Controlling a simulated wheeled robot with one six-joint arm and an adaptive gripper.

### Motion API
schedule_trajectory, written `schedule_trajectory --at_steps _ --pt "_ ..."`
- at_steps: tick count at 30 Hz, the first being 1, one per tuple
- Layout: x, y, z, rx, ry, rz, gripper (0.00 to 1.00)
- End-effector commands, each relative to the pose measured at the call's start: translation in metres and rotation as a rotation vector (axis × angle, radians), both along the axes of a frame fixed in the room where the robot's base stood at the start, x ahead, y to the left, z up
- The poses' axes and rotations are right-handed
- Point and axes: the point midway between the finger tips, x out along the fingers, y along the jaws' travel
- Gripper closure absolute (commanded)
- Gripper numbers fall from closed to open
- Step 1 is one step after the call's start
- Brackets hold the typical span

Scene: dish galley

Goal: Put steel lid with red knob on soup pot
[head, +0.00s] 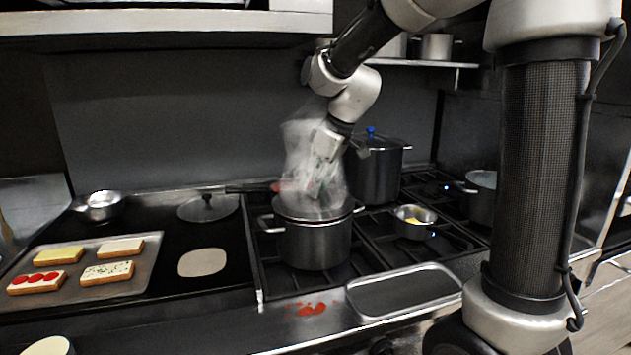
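The dark soup pot (316,249) stands on the stove burner in the middle of the head view. A pale steel disc, seemingly a lid (312,212), shows at its rim; I cannot tell whether it rests flat on the pot or is held just above it. White steam covers this area. A small red patch shows through the steam at the left; I cannot make out whether it is the knob. My gripper (318,182) points down into the steam above the pot. Its fingers are blurred, so their opening and any hold are hidden.
A tall pot with a blue-knobbed lid (372,172) stands behind right. A small pan (413,229) and another pot (482,202) are to the right.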

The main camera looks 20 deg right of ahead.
Motion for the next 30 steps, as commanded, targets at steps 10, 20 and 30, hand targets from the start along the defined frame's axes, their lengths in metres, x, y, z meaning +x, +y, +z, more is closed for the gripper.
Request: schedule_trajectory --at_steps 10,20,30 --pt "0.0001 0.0000 0.0003 0.000 0.000 0.000 1.00" --pt "0.0000 0.0000 -0.0043 0.000 0.000 0.000 1.00" --pt "0.0000 0.0000 -0.0057 0.000 0.000 0.000 1.00"
